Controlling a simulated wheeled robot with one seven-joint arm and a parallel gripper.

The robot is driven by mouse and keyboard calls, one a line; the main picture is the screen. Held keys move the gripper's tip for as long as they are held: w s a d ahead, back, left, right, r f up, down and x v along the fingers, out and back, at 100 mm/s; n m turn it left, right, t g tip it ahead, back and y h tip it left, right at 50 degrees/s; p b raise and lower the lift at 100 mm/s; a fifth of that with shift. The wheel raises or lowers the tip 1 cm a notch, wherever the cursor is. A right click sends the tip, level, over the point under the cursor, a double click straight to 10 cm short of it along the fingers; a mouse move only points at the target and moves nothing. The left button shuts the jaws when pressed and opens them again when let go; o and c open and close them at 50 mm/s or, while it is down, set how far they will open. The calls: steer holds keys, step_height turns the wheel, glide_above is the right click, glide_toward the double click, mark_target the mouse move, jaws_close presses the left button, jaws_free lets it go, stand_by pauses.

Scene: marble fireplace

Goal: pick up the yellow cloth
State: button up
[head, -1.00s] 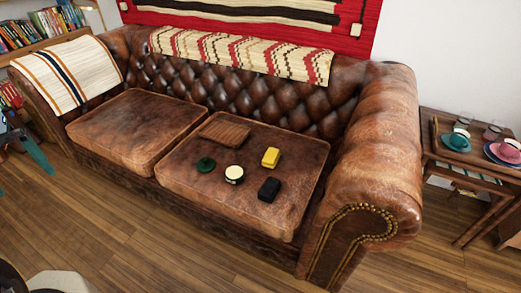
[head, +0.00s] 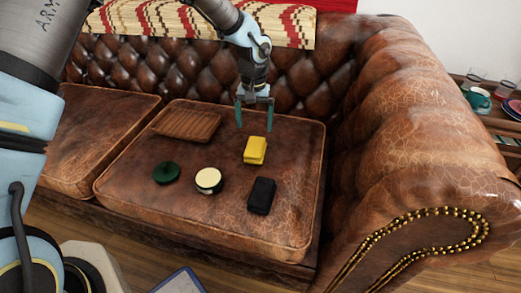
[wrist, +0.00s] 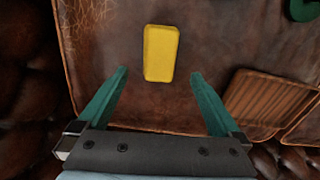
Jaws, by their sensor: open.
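The yellow cloth (head: 255,150) is a small folded block lying on the right seat cushion of the brown leather sofa. In the wrist view the yellow cloth (wrist: 160,53) lies just beyond the fingertips, between their lines. My gripper (head: 254,118) is open and empty, with green fingers pointing down, above the back part of the cushion and just behind the cloth. In the wrist view my gripper (wrist: 158,75) shows both fingers spread wider than the cloth, not touching it. Nothing hides the cloth.
On the same cushion (head: 120,180) are a black block (head: 261,196) in front of the cloth, a cream-topped round tin (head: 209,180), a dark green round thing (head: 166,172) and a brown slatted tray (head: 187,124). The tufted backrest (head: 150,72) and thick right armrest (head: 400,130) rise close by.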

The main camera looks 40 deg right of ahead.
steer(key=shift+s+d+f, duration=0.1)
steer(key=shift+d+f, duration=0.1)
steer(key=shift+f, duration=0.2)
glide_above(255, 146)
steer(key=f, duration=0.4)
steer(key=shift+s+f, duration=0.25)
steer(key=shift+w+f+b, duration=0.15)
steer(key=shift+f+b, duration=0.05)
steer(key=shift+f, duration=1.15)
steer(key=shift+w+f+b, duration=0.15)
steer(key=shift+f, duration=1.2)
steer(key=shift+c, duration=0.2)
steer(key=c, duration=1.1)
steer(key=shift+r, duration=0.1)
steer(key=shift+c, duration=0.2)
step_height(255, 146, up, 10)
steer(key=shift+f+p, duration=0.1)
steer(key=shift+p, duration=0.3)
